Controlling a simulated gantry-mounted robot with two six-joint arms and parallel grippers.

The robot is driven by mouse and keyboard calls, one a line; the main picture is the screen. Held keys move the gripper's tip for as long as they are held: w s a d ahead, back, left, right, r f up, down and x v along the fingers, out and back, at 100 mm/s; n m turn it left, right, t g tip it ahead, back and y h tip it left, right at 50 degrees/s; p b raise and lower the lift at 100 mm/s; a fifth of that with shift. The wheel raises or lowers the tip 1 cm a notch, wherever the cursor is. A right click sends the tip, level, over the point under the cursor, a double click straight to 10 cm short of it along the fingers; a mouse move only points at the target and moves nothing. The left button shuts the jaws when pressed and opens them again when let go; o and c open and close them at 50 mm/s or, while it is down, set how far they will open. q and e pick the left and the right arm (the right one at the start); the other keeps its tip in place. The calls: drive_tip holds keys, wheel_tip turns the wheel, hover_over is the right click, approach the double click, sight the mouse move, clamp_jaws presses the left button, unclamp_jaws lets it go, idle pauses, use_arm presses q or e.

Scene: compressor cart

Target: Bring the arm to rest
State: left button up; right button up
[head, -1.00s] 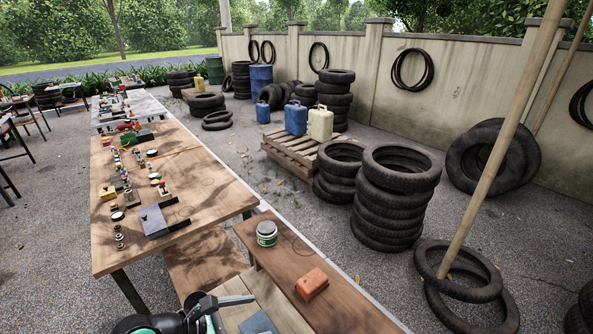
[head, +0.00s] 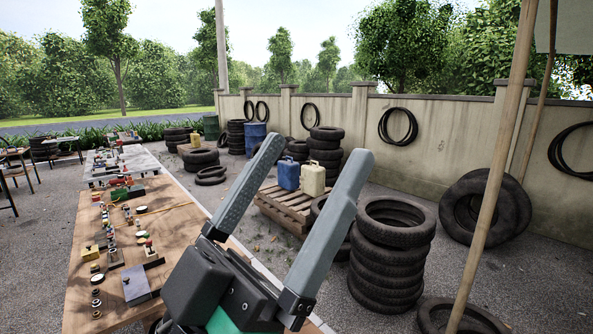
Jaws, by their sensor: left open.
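My left gripper (head: 309,186) is raised in the lower middle of the head view, close to the camera. Its two long grey fingers are spread wide apart and point up and to the right, with nothing between them. It covers part of the long wooden table (head: 84,290) and the ground beyond. My right gripper is not in view.
The wooden table holds small parts and a grey-blue box (head: 136,287). A pallet (head: 266,208) carries a blue jerrycan (head: 288,175) and a cream one (head: 312,180). A tire stack (head: 391,255) and a slanted pole (head: 497,165) stand to the right.

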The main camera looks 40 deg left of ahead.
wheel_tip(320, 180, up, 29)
drive_tip(key=p, duration=2.9)
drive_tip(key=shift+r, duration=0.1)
